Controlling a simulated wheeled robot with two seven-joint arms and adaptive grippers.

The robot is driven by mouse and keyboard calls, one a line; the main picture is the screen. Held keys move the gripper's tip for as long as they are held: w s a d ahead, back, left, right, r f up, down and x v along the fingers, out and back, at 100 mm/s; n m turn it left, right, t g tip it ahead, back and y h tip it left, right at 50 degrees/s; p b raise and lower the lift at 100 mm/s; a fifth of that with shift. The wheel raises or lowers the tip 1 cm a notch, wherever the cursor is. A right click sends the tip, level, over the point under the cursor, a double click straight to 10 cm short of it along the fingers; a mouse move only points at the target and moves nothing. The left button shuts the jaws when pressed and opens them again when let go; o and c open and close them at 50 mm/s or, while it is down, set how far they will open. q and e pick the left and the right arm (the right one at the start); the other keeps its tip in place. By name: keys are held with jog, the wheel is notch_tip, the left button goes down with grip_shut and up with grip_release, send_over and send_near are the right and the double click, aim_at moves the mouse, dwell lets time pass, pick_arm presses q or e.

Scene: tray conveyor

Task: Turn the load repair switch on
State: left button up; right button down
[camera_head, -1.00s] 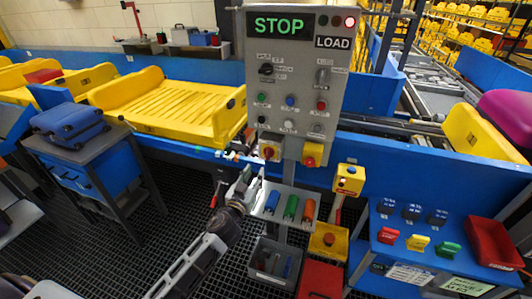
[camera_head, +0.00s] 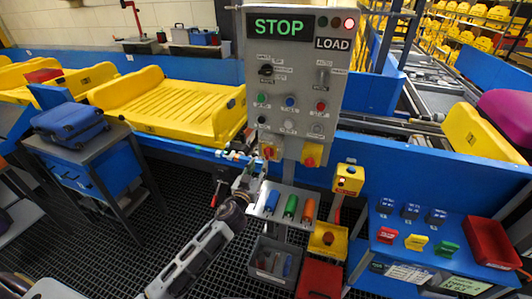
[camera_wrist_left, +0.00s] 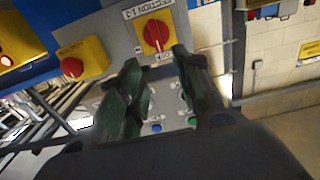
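The control panel (camera_head: 292,100) stands in the middle of the head view, its display reading STOP beside a LOAD label. A red rotary switch on a yellow plate (camera_head: 269,151) sits at its lower left edge. It also shows in the left wrist view (camera_wrist_left: 156,36), under a label only partly legible. A yellow box with a red knob (camera_head: 312,155) is beside it, also in the wrist view (camera_wrist_left: 73,67). I cannot read which one is labelled load repair. My left gripper (camera_head: 254,172) is open and empty just below the rotary switch, its fingertips (camera_wrist_left: 158,58) pointing at it.
A shelf with blue, green and orange items (camera_head: 289,206) hangs close below the panel, right of my left gripper. A grey bin (camera_head: 253,270) is beneath. A yellow button box (camera_head: 348,180) stands to the right. The yellow conveyor tray (camera_head: 165,105) is behind on the left.

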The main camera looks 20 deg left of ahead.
aim_at(267, 151)
pick_arm(q)
jog(key=shift+w+d+p, duration=0.15)
jog(key=shift+w+p, duration=0.45)
jog(key=shift+w, duration=4.2)
jog(key=shift+c, duration=0.4)
grip_shut()
